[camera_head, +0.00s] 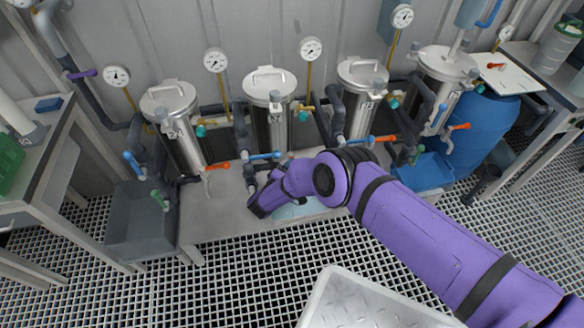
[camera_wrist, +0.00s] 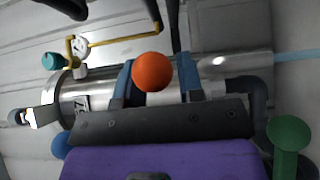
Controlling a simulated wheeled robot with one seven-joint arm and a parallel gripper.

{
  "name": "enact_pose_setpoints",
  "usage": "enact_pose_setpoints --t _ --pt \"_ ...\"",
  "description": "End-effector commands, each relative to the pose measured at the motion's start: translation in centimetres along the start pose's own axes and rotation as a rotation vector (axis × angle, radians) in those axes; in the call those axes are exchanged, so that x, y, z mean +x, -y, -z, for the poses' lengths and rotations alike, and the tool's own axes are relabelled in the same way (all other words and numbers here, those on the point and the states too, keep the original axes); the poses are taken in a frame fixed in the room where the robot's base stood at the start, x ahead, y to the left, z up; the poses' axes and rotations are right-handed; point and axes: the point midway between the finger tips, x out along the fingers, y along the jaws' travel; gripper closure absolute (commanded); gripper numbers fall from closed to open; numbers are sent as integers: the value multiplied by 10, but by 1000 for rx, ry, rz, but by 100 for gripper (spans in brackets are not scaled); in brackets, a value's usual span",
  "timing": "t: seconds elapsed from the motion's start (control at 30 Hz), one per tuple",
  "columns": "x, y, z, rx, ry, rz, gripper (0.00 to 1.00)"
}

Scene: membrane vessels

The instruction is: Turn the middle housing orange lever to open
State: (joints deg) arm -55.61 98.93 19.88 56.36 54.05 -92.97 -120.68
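The middle housing (camera_head: 270,108) is an upright steel vessel with a lid handle, behind my gripper (camera_head: 270,194) in the head view. In the wrist view, the housing (camera_wrist: 85,98) lies sideways. The orange lever's round end (camera_wrist: 153,72) shows end-on between the two blue fingers of my gripper (camera_wrist: 155,80). The fingers are apart, one on each side of it; I cannot tell whether they touch it. In the head view, my arm and gripper hide this lever and the fingertips.
Neighbouring housings (camera_head: 178,122) (camera_head: 360,95) have their own orange levers (camera_head: 217,166) (camera_head: 385,138). A blue lever (camera_head: 263,155) sits close to my gripper. In the wrist view, a green handle (camera_wrist: 290,132) is at the right and a teal knob (camera_wrist: 52,61) at the upper left.

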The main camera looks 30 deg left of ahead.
Motion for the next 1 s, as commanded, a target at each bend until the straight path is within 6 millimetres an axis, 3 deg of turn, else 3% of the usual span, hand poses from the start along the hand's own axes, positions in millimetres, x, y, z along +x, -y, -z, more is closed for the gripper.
enact_pose_setpoints --t 0.27,0.7,1.0 --pt "-7 0 1 1 -2 0 65" --pt "-82 0 1 0 -3 0 65" --pt "-107 0 0 0 -1 0 65"
